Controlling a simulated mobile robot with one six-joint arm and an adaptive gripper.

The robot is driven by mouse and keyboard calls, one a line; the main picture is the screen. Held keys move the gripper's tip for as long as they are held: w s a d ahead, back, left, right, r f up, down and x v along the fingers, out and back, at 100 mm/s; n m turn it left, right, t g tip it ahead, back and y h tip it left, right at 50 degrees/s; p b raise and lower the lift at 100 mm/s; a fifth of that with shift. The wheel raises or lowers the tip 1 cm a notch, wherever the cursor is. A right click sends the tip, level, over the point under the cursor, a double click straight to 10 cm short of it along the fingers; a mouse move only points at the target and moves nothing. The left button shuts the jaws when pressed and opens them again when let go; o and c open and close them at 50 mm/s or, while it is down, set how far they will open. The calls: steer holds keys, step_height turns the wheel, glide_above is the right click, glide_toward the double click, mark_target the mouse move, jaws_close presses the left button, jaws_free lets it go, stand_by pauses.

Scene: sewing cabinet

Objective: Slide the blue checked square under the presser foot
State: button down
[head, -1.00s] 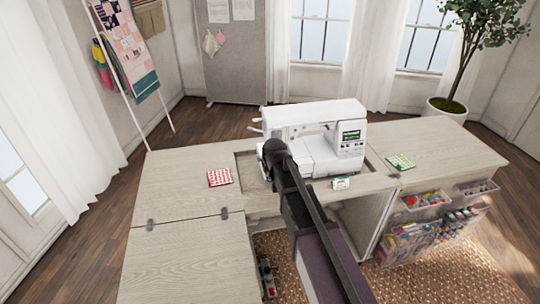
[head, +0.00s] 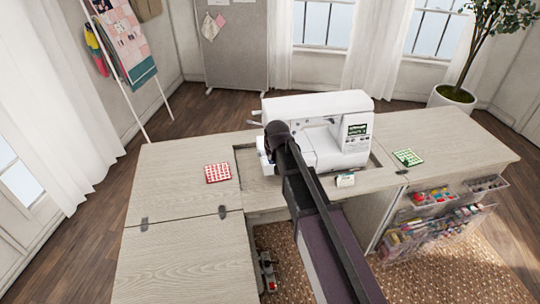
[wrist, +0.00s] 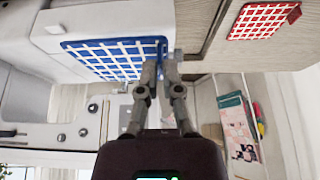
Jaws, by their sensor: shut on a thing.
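The blue checked square (wrist: 100,62), with white grid lines, shows in the wrist view against the pale bed of the sewing machine. My gripper (wrist: 163,62) is shut on its right edge in that view. The white sewing machine (head: 320,105) sits in the cabinet's recess in the head view. My arm reaches its left end and hides the needle area and the blue square there. The machine body (wrist: 45,135) also fills the lower left of the wrist view. I cannot make out the presser foot clearly.
A red checked square (head: 218,173) lies on the cabinet top (head: 170,190) left of the machine. A green checked square (head: 408,157) lies to the right. Clear bins (head: 440,225) hang at the right.

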steer(key=shift+w+f, duration=0.2)
steer(key=shift+f, duration=0.05)
steer(key=shift+w+a+f+b, duration=0.2)
steer(key=shift+w+f+b, duration=0.3)
steer(key=shift+f+b, duration=0.15)
steer(key=shift+w+a+f+b, duration=0.15)
steer(key=shift+w+f+b, duration=0.35)
steer(key=shift+b, duration=0.25)
steer(key=shift+w+a+f+b, duration=0.1)
steer(key=shift+w+f+b, duration=0.2)
steer(key=shift+f+b, duration=0.05)
stand_by(0.4)
steer(key=shift+f+b, duration=0.3)
stand_by(0.3)
steer(key=shift+w+a, duration=0.25)
steer(key=shift+w, duration=0.7)
steer(key=shift+w+a, duration=0.25)
steer(key=shift+w, duration=0.7)
stand_by(1.2)
stand_by(0.4)
steer(key=c, duration=0.7)
jaws_free()
